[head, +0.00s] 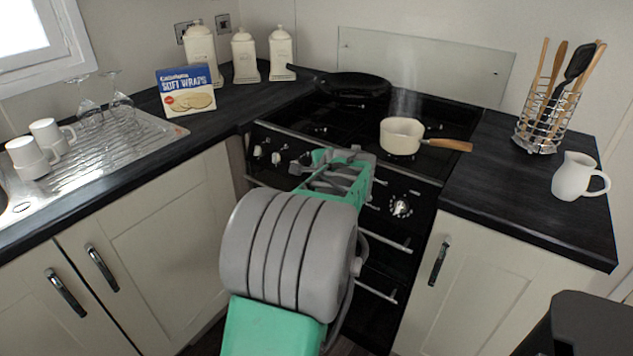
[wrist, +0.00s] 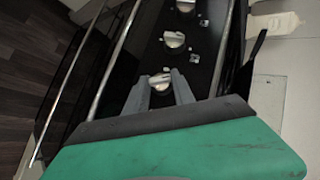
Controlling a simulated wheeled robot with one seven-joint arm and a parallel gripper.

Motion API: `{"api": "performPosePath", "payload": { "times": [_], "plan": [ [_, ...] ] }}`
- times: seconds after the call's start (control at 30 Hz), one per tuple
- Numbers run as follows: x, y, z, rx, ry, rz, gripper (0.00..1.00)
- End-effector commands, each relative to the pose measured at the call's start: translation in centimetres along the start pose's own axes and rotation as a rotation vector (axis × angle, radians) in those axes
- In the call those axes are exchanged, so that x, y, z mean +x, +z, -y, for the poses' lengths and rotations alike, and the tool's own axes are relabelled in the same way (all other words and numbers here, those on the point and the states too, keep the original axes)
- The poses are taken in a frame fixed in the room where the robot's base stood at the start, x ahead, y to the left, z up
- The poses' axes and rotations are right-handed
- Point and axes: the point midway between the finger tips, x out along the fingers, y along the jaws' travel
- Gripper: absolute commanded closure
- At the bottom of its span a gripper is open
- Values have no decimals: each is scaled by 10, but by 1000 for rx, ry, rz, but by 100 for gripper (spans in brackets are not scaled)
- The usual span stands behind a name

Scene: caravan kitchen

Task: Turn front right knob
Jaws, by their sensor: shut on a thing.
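The black stove's front panel carries a row of white knobs. In the head view, my gripper (head: 342,174) reaches the middle-right part of this panel and hides the knobs behind it. In the wrist view, the two grey fingers of my gripper (wrist: 160,81) are closed on a white knob (wrist: 161,88), one finger on each side. Two other knobs (wrist: 173,39) (wrist: 186,5) stand farther along the row, clear of the fingers. A knob at the panel's right end (head: 401,207) shows to the right of my gripper in the head view. I cannot tell the held knob's turn angle.
A cream saucepan (head: 400,136) and a black frying pan (head: 347,85) stand on the hob. Faint steam rises near the saucepan. Oven rails (head: 378,293) lie below the panel. A utensil rack (head: 541,133) and white jug (head: 578,177) stand on the right counter.

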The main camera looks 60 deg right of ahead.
Motion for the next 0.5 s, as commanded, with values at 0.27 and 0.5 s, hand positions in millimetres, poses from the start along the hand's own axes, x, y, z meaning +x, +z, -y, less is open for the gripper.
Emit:
{"api": "performPosePath", "payload": {
  "times": [0.27, 0.5],
  "plan": [
    [2, -1, -7, 178, -164, -4, 100],
    [2, 0, -7, 287, -265, -2, 100]
  ]
}}
